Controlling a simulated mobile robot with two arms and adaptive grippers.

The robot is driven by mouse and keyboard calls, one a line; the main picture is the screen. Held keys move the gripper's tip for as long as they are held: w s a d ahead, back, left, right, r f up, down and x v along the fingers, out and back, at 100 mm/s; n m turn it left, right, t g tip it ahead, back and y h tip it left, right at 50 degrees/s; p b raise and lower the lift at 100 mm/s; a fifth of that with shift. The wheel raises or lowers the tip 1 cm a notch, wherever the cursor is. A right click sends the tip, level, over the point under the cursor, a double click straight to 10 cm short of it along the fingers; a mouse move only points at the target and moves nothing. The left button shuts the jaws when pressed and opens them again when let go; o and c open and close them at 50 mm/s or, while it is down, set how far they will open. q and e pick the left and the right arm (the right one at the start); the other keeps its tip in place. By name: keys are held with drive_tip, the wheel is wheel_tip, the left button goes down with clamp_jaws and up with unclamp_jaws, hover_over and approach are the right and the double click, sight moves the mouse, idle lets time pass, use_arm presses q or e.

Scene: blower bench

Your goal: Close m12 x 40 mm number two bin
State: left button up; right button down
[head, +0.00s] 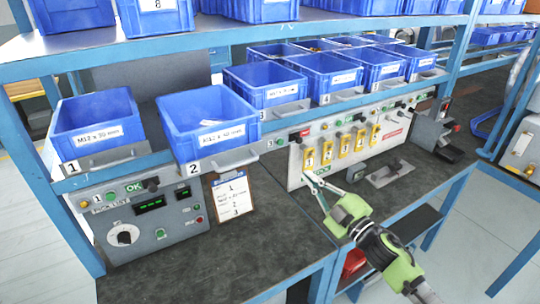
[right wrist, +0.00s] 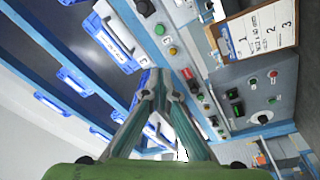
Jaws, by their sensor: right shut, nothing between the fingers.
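The number two bin (head: 207,117) is a blue box labelled M12 x 40 mm, on a grey drawer with a front handle (head: 230,158) and a "2" plate. It juts out farther over the bench than the bins beside it, so its drawer looks pulled out. My right gripper (head: 314,181) is shut and empty, right of this bin and lower, in front of the white button panel. Its fingers meet at the tips in the right wrist view (right wrist: 161,75). It does not touch the bin. My left gripper is not in view.
Bin 1 (head: 96,122) stands to the left and bin 3 (head: 266,86) to the right, farther back. A control box (head: 150,215) and a clipboard (head: 233,194) are below. The dark bench top (head: 215,265) is clear in front. An upper shelf of blue bins runs overhead.

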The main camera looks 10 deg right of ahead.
wheel_tip(320, 180, up, 7)
drive_tip(key=a+n+g+y, duration=0.2)
drive_tip(key=n+g+y, duration=0.1)
drive_tip(key=n+y, duration=0.4)
drive_tip(key=n+g+y+p, duration=0.2)
drive_tip(key=n+g+p, duration=0.2)
drive_tip(key=n+g, duration=0.4)
approach(252, 153)
drive_tip(key=shift+n+t, duration=0.3)
drive_tip(key=shift+t, duration=0.1)
drive_tip(key=x, duration=0.4)
drive_tip(key=shift+a+r, duration=0.15)
drive_tip(key=shift+a, duration=0.25)
drive_tip(key=shift+w+a, duration=0.25)
drive_tip(key=shift+a, duration=0.25)
